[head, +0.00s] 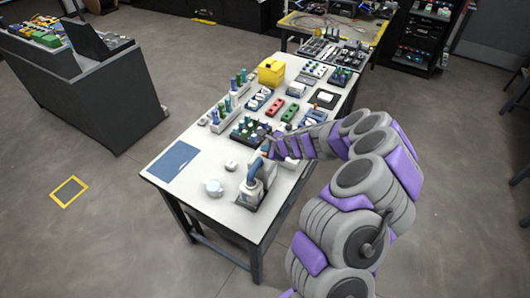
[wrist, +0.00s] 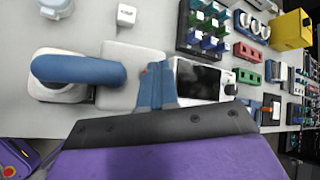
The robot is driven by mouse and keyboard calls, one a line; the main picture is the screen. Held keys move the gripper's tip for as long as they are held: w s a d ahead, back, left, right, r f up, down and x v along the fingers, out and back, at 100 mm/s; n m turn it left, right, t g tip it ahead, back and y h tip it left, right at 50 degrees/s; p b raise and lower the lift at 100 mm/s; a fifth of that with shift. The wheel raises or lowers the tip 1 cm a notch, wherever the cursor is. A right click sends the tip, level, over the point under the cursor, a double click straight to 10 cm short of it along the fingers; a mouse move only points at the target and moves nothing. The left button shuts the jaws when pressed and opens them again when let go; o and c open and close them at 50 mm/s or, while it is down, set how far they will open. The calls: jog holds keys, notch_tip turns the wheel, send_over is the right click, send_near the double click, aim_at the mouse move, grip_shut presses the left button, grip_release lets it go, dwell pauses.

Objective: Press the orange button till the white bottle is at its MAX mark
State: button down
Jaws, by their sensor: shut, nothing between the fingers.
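A white, bottle-like body (head: 251,187) with a curved blue top piece (head: 262,161) stands on a grey base near the table's front right edge. In the wrist view, the blue piece (wrist: 80,68) arches over the white body (wrist: 60,92), beside a pale grey plate (wrist: 125,85). My gripper (head: 267,143) reaches in from the right. Its blue fingers (wrist: 156,80) are shut and empty beyond the plate. A tiny orange-red spot (wrist: 146,70) shows at the fingers' left edge; I cannot tell whether it is the button or whether they touch. No MAX mark or fill level is readable.
A white jar (head: 214,187) and a small white block (head: 231,165) stand left of the bottle. A white device with a dark screen (wrist: 200,78) lies right of my fingers in the wrist view. Racks and a yellow box (head: 271,72) fill the far side. A blue mat (head: 175,160) lies bare.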

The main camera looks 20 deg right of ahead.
jog(key=shift+r, duration=0.4)
notch_tip(320, 180, up, 5)
jog(key=p, duration=0.4)
jog(key=shift+p, duration=0.35)
dwell(0.5)
